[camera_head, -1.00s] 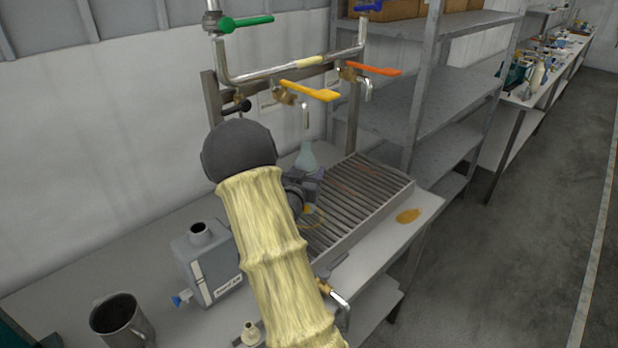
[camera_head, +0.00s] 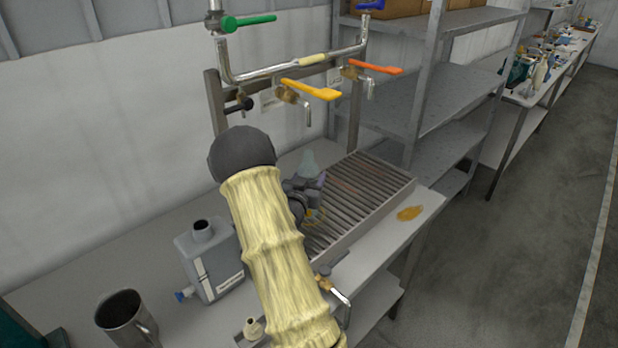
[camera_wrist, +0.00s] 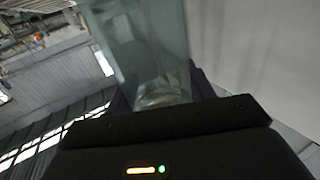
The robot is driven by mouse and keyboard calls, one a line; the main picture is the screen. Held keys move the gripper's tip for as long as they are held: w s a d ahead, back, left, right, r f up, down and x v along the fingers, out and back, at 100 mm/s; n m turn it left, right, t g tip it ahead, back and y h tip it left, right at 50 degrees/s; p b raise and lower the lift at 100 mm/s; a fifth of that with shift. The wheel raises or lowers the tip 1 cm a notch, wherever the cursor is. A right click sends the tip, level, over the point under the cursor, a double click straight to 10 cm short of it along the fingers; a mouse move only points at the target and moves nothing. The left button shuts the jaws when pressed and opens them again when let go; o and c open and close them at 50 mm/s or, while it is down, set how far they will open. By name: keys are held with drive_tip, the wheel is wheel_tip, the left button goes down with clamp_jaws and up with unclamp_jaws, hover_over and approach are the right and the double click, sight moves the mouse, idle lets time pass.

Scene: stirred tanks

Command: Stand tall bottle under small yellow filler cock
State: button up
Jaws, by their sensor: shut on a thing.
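The tall bottle is pale, clear and greenish. Its upper part (camera_head: 308,160) shows just beyond my gripper (camera_head: 312,183) in the head view, and its glass fills the upper middle of the wrist view (camera_wrist: 145,50). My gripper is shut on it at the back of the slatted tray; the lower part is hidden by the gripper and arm. The yellow-handled filler cock (camera_head: 310,90) is on the pipe above, its thin spout (camera_head: 308,115) pointing down. The bottle's top is below this spout in the picture, with a gap between. I cannot tell whether its base touches the slats.
The slatted drip tray (camera_head: 365,195) is clear to the right. An orange-handled cock (camera_head: 372,70) and a green-handled valve (camera_head: 248,21) are on the same pipework. A grey can (camera_head: 212,262) and a metal mug (camera_head: 127,316) stand at the left. An amber spill (camera_head: 409,213) lies near the bench edge.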

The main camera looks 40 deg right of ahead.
drive_tip(key=o, duration=0.6)
drive_tip(key=shift+f, duration=0.1)
drive_tip(key=o, duration=0.4)
drive_tip(key=shift+s+d, duration=0.1)
drive_tip(key=shift+s, duration=0.05)
drive_tip(key=shift+c, duration=0.2)
drive_tip(key=shift+r, duration=0.2)
drive_tip(key=b+v, duration=0.3)
drive_tip(key=v, duration=0.9)
drive_tip(key=shift+f, duration=0.1)
